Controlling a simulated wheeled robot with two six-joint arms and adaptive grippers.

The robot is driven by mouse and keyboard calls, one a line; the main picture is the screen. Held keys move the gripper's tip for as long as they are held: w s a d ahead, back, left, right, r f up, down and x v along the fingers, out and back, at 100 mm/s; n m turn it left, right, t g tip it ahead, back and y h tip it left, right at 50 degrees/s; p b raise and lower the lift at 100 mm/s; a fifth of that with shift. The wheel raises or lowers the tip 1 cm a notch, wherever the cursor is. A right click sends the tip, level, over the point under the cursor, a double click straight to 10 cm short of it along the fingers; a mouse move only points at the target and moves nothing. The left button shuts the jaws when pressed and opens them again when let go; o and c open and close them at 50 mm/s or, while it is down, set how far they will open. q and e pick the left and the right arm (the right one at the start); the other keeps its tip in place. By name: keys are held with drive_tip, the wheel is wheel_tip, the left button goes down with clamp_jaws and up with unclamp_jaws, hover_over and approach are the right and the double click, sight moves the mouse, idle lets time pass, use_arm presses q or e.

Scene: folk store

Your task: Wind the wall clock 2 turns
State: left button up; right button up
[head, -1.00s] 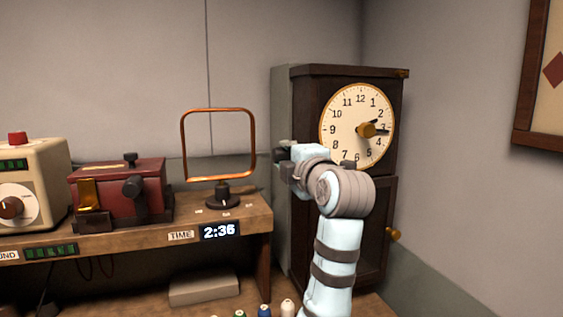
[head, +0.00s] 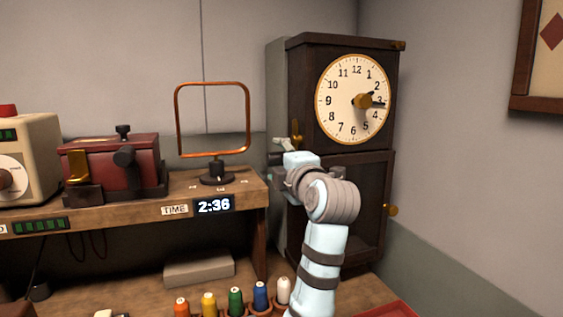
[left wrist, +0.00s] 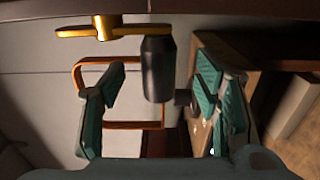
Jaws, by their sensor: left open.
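The wall clock (head: 353,98) has a dark wooden case and a cream dial, and stands in the corner at the right. Its brass winding crank (head: 297,134) shows at the case's left side in the head view. In the left wrist view the crank's brass arm (left wrist: 88,31) crosses the top, with a dark cylindrical handle (left wrist: 158,70) at its end. My left gripper (head: 279,151) is beside the case, just below the brass part. Its teal-padded jaws are open, one each side of the handle, with gaps showing. My right gripper is out of view.
Several thread spools (head: 235,300) stand below. A small brass knob (head: 391,210) is on the lower cabinet.

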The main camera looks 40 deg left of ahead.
use_arm(q)
drive_tip(key=shift+d, duration=0.15)
drive_tip(key=b+v, duration=0.2)
drive_tip(key=v, duration=0.7)
drive_tip(key=shift+b, duration=0.3)
drive_tip(key=shift+r, duration=0.1)
